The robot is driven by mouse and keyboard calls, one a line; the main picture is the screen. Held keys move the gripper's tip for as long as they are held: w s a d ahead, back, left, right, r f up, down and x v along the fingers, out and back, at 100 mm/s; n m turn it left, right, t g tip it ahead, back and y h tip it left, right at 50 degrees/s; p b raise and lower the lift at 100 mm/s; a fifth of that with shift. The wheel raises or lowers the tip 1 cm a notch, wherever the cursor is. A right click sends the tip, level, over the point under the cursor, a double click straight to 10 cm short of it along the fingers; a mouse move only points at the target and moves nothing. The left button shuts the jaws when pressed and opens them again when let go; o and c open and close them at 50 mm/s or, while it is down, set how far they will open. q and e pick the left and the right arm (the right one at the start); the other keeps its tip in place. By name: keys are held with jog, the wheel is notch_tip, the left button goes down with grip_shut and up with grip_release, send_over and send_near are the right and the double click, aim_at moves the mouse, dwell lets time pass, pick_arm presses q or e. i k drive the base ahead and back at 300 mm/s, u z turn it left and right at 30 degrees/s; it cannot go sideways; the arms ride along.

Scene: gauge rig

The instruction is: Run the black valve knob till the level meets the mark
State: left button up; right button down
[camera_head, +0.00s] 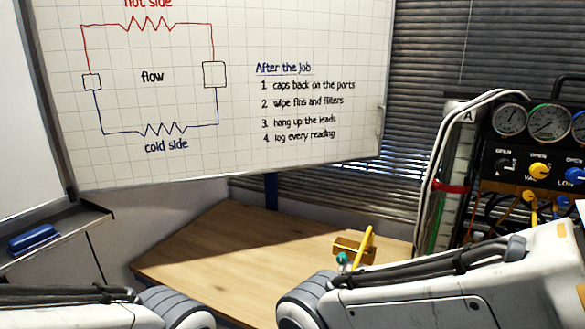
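The gauge rig (520,150) stands at the right edge, with a black knob (503,164) at the left of its row, beside a yellow knob (540,170) and a partly cut-off blue knob (574,175). Left of it is an upright clear tube (456,150) labelled A, with a red band (450,187) around it, likely the mark. Green shows low at the tube's left (433,237); I cannot tell whether it is the liquid level. My arms cross the bottom of the view, the right one in front of the rig's lower part. Neither gripper shows.
A wooden table (225,255) is mostly bare. A yellow tool or stand (354,246) and a small green-topped item (342,260) are near my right arm. Hoses (530,205) hang below the rig's knobs. A whiteboard (230,120) and blinds (430,60) stand behind.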

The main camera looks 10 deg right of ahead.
aim_at(503, 166)
jog(key=z, duration=1.55)
